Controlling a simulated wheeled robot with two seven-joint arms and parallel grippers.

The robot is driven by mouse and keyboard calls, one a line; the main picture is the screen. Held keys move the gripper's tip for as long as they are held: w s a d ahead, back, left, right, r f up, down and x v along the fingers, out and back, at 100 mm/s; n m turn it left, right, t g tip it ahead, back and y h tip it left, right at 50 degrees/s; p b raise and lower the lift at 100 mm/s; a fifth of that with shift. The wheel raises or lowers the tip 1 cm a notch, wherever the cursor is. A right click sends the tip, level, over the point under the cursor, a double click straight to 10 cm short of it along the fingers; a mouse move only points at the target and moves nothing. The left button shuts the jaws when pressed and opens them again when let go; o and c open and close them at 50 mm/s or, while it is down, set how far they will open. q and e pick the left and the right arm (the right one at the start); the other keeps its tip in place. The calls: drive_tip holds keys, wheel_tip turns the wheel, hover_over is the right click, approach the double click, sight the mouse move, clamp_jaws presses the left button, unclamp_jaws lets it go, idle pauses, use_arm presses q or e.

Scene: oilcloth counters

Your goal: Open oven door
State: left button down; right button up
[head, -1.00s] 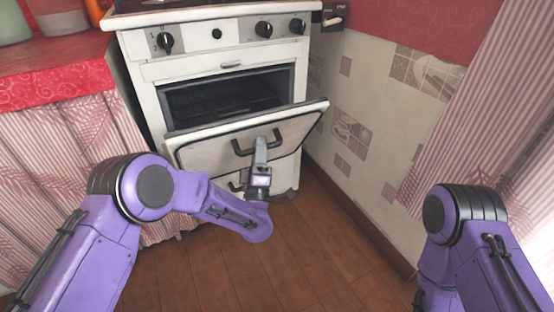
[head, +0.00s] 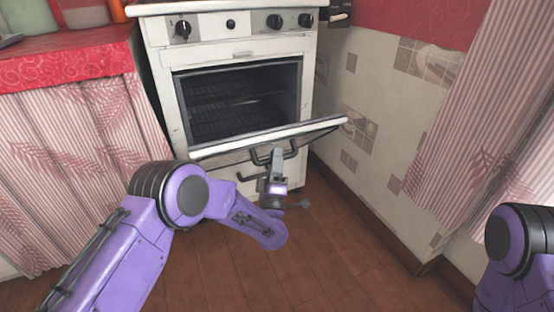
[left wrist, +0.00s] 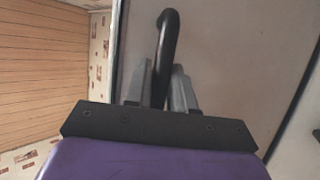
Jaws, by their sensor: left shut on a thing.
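The white oven (head: 237,48) stands against the wall, with its cavity and racks (head: 240,103) showing. Its door (head: 268,137) is tilted well outward, its top edge toward me. The dark door handle (head: 259,157) is on the door's outer face. My left gripper (head: 273,160) is at the handle, and in the left wrist view its two grey fingers (left wrist: 160,85) are on either side of the dark handle bar (left wrist: 168,45), shut on it. The door's outer face (left wrist: 235,40) fills much of that view. My right gripper is not in view; only part of that arm shows.
A counter with a red oilcloth (head: 65,60) and a striped curtain (head: 80,170) is left of the oven. A tiled wall (head: 385,120) and another striped curtain (head: 465,120) are on the right. The wooden floor (head: 340,255) in front is clear.

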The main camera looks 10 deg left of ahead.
use_arm(q)
drive_tip(key=c, duration=1.1)
unclamp_jaws()
drive_tip(key=shift+o, duration=0.2)
